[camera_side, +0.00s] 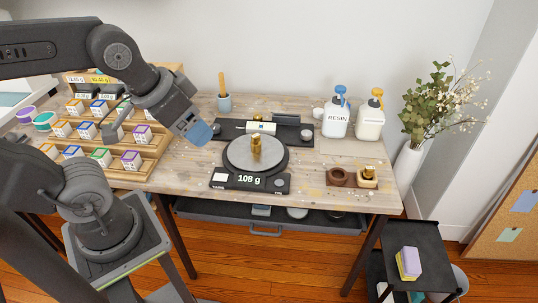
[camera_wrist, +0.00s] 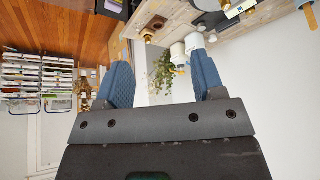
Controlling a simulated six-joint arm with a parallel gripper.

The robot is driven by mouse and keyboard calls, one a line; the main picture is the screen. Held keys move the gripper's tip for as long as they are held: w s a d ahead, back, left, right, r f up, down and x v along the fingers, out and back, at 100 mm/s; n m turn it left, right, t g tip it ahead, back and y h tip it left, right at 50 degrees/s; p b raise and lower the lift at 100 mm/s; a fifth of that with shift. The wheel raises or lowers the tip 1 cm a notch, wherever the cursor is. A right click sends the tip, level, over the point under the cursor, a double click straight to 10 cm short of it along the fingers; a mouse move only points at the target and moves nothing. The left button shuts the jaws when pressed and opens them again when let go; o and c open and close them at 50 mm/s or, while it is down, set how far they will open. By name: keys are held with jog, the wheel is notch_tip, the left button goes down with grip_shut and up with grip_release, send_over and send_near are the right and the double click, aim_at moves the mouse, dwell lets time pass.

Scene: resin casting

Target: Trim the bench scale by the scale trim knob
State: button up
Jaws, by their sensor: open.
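The bench scale (camera_side: 236,166) stands on the wooden bench, with a round grey pan and a black front. Its display (camera_side: 250,181) reads 108 g. A brass weight (camera_side: 256,148) stands upright on the pan. A pale control (camera_side: 222,177) sits left of the display and a dark round one (camera_side: 280,182) sits right of it. I cannot tell which is the scale trim knob. My gripper (camera_side: 200,135) is in the air left of the scale, apart from it. In the wrist view my gripper (camera_wrist: 163,82) has its blue fingers spread with nothing between them.
Behind the scale lies a dark tray (camera_side: 230,131). Resin bottles (camera_side: 336,120) stand back right, with a brown ring holder (camera_side: 340,177) in front. A wooden rack (camera_side: 150,165) of small boxes fills the left.

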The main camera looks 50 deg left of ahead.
jog(key=w+a+r+n+y, duration=0.1)
jog(key=w+a+n, duration=0.1)
jog(key=w, duration=0.4)
jog(key=w+a+r+n, duration=0.1)
jog(key=w+a+r, duration=0.15)
jog(key=w, duration=0.35)
jog(key=n+g+y, duration=0.3)
jog(key=n, duration=0.6)
send_over(258, 116)
jog(key=s+d, duration=0.3)
jog(key=d, duration=0.2)
notch_tip(258, 116, down, 23)
jog(key=x, duration=1.4)
jog(key=shift+s, duration=0.15)
jog(key=shift+c, duration=0.4)
jog(key=c, duration=0.9)
jog(key=shift+o, duration=0.2)
